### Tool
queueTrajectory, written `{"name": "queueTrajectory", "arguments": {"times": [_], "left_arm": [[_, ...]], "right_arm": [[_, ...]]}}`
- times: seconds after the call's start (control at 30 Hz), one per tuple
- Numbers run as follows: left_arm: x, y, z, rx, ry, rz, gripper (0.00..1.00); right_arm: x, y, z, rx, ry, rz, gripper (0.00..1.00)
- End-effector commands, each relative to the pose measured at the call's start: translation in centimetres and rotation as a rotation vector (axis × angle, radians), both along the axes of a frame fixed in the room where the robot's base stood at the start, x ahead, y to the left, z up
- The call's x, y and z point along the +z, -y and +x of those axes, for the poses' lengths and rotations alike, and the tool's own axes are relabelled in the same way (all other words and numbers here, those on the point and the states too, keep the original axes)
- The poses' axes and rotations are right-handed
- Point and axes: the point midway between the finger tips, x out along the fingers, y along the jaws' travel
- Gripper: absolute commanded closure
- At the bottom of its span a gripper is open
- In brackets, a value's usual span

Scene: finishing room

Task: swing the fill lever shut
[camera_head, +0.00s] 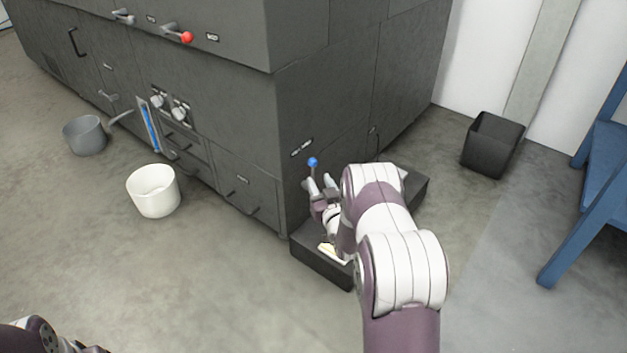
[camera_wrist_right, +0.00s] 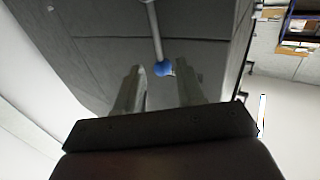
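The fill lever with a blue ball knob (camera_head: 312,162) is on the right-hand side face of the dark grey machine, beside a small label. In the right wrist view the blue knob (camera_wrist_right: 163,68) hangs at the end of a grey rod, between the tips of my two fingers. My right gripper (camera_head: 318,183) is open at the lever, just below the knob in the head view. A gap shows around the knob, and I cannot tell whether a finger touches it. My left gripper is not in view; only a bit of my left arm shows at the bottom left.
The dark machine (camera_head: 225,130) also bears a red-knobbed lever (camera_head: 187,37). A low dark box (camera_head: 322,266) sits under my right arm. A white bucket (camera_head: 154,190), a grey bucket (camera_head: 85,135), a black bin (camera_head: 492,144) and a blue frame (camera_head: 590,190) stand around. The front floor is clear.

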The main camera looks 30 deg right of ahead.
Motion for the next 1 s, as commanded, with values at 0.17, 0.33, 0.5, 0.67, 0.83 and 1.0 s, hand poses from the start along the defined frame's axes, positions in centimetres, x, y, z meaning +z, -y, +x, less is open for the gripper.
{"name": "queueTrajectory", "arguments": {"times": [0.17,0.33,0.5,0.67,0.83,1.0], "left_arm": [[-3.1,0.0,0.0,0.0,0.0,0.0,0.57],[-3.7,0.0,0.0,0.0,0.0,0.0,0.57],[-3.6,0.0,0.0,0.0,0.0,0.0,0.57],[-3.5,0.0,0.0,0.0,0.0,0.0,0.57],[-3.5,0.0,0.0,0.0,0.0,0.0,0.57],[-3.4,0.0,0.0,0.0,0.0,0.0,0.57]], "right_arm": [[-0.6,0.7,3.7,0.0,0.003,-0.001,0.62],[-0.2,1.0,5.2,0.0,-0.001,0.001,0.62],[0.0,1.1,5.4,0.0,-0.003,0.002,0.62],[0.0,1.1,5.4,0.0,-0.003,0.002,0.85],[0.1,1.1,5.4,0.0,-0.001,0.001,1.0],[0.3,1.1,5.4,0.0,0.002,0.003,1.0]]}}
